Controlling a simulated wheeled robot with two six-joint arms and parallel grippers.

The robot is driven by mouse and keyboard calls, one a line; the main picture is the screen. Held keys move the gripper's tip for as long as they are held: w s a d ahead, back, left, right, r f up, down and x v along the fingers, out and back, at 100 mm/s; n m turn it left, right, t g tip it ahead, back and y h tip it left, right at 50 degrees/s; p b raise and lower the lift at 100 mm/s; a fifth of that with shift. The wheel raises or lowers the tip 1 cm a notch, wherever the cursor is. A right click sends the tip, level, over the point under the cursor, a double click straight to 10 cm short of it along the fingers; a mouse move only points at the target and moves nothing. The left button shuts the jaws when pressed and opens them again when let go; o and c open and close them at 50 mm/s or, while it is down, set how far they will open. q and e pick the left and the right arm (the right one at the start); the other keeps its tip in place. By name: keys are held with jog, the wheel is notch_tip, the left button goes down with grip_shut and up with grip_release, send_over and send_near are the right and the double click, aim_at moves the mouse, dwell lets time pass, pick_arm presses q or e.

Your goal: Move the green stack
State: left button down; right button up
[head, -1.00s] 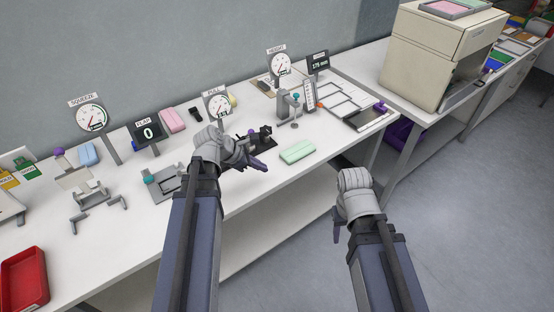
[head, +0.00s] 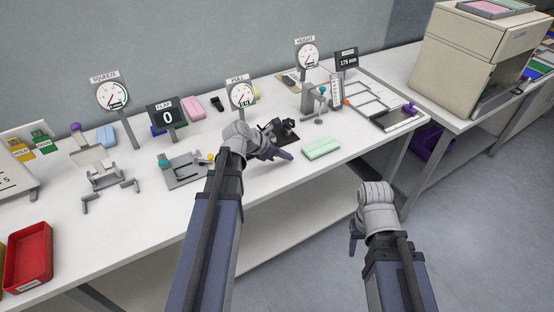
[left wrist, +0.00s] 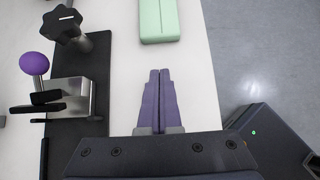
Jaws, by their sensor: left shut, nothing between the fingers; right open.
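The green stack (head: 321,148) is a pale mint-green block lying on the white bench near its front edge. It also shows at the top of the left wrist view (left wrist: 159,20), with a groove down its middle. My left gripper (head: 288,156) is shut and empty above the bench, to the left of the stack and apart from it. In the left wrist view its purple fingers (left wrist: 159,100) are together, pointing at the stack across a gap. My right gripper (head: 352,240) is open in front of the bench, over the floor.
A black fixture (head: 284,131) with a purple knob (left wrist: 34,63) stands close to my left gripper. Dial gauges such as PULL (head: 240,94) line the back. A tray frame (head: 408,121) lies right of the stack. A red bin (head: 28,257) sits front left.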

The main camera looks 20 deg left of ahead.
aim_at(305, 154)
pick_arm(q)
jog(key=w+d, duration=0.1)
jog(key=w, duration=0.1)
jog(key=w+d, duration=0.1)
jog(key=shift+w+d+f, duration=0.15)
jog(key=shift+d+f, duration=0.15)
jog(key=shift+w+d, duration=0.15)
jog(key=shift+w, duration=0.05)
pick_arm(e)
jog(key=shift+f, duration=0.3)
pick_arm(q)
jog(key=w+d, duration=0.3)
jog(key=w, duration=0.1)
jog(key=w+d, duration=0.4)
jog(key=w, duration=0.1)
jog(key=w+d, duration=0.4)
jog(key=w, duration=0.1)
jog(key=shift+w+d, duration=0.1)
jog(key=shift+w, duration=0.05)
